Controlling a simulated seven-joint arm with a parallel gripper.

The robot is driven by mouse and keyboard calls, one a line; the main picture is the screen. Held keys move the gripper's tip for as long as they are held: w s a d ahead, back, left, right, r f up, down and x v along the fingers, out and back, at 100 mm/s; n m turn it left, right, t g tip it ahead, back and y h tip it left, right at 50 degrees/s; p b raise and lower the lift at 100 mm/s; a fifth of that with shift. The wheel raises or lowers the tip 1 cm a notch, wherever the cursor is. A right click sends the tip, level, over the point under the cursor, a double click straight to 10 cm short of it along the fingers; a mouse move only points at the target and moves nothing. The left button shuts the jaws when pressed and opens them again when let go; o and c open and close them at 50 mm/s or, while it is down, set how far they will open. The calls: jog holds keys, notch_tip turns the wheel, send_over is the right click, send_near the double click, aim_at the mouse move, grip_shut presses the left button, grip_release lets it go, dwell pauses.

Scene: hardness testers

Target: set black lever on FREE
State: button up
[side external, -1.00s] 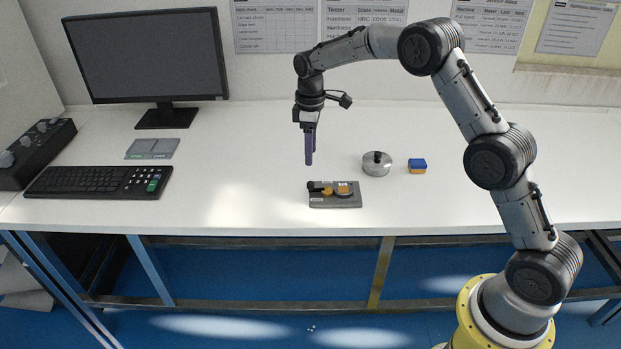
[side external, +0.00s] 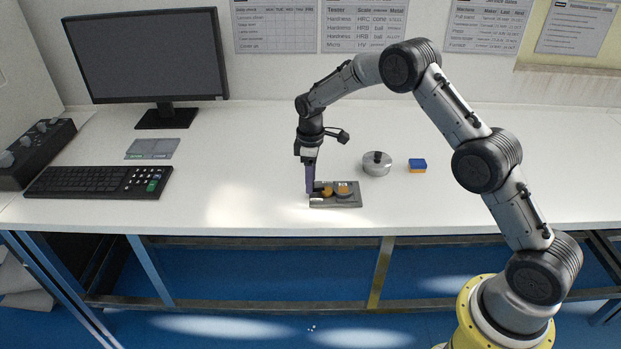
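A small grey panel (side external: 350,203) lies flat near the front edge of the white table. It carries an orange-and-grey round part (side external: 343,189) on its right and a yellow-orange part (side external: 327,191) left of its middle. My gripper (side external: 310,190) points down at the panel's left end, its purple fingers low over it. The fingers cover the spot where the black lever's end was visible, so the lever is mostly hidden. I cannot tell whether the fingers touch or hold it. The lettering on the panel is too small to read.
A round metal lidded pot (side external: 376,164) and a blue-and-orange block (side external: 417,166) stand right of and behind the panel. A keyboard (side external: 98,182), a monitor (side external: 147,55) and a dark control box (side external: 35,150) are at the left. The table between keyboard and panel is clear.

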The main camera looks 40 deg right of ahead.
grip_shut()
jog(key=shift+w+m, duration=0.1)
jog(key=shift+m, duration=0.2)
jog(key=m, duration=0.1)
jog(key=d+m, duration=0.1)
jog(key=m, duration=0.1)
jog(key=shift+w, duration=0.4)
jog(key=m, duration=0.2)
jog(key=d+m, duration=0.1)
jog(key=m, duration=0.1)
jog(key=shift+w+d+r, duration=0.1)
jog(key=shift+w+d, duration=0.1)
jog(key=m, duration=0.2)
jog(key=d+m, duration=0.1)
jog(key=m, duration=0.1)
jog(key=d+m, duration=0.1)
jog(key=m, duration=0.1)
jog(key=shift+s, duration=0.1)
jog(key=shift+o, duration=0.9)
grip_release()
